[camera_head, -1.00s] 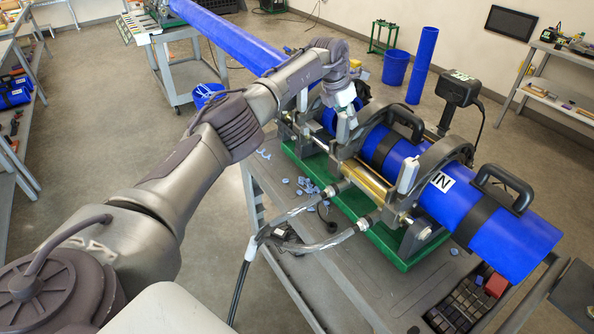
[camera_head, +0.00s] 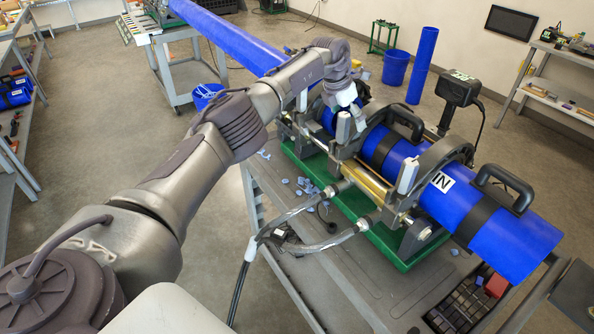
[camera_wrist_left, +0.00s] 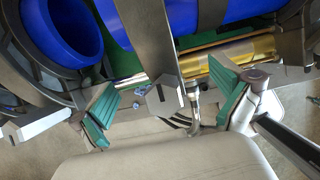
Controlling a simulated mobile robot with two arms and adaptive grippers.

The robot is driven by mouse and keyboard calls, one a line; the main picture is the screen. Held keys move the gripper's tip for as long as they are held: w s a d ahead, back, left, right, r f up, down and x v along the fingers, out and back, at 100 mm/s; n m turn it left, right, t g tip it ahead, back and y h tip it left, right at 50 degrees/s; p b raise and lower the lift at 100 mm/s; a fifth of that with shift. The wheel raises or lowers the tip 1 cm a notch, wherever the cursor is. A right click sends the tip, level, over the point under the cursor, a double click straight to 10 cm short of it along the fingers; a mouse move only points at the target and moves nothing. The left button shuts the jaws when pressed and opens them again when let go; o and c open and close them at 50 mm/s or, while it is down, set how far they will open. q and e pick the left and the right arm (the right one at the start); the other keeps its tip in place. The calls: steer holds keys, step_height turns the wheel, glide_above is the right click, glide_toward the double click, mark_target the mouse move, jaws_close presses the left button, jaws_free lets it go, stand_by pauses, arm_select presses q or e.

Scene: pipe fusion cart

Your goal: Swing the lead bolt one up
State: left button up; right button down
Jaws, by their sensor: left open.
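The fusion machine on the cart has pale upright bolt nuts on its pipe clamps. One such bolt (camera_head: 343,128) stands right below my left gripper (camera_head: 347,103) in the head view; others stand at the far clamp (camera_head: 303,98) and near clamp (camera_head: 407,176). No label tells me which is lead bolt one. In the left wrist view, my left gripper (camera_wrist_left: 162,102) is open, its green-padded fingers spread wide. A grey metal bar with a notched end (camera_wrist_left: 164,97) lies between the fingers, with no clear contact. My right gripper is not in view.
Blue pipes (camera_head: 490,225) lie in the clamps, with black handles (camera_head: 505,188) on top. Hoses (camera_head: 310,245) run off the machine's front. Blue shavings (camera_head: 303,187) lie on the cart. A black device (camera_head: 458,88) stands behind the machine. Open floor lies left of the cart.

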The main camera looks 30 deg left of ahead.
arm_select(q)
steer(key=p+v, duration=0.4)
steer(key=v, duration=0.2)
steer(key=p+v, duration=0.2)
steer(key=v, duration=0.1)
stand_by(0.5)
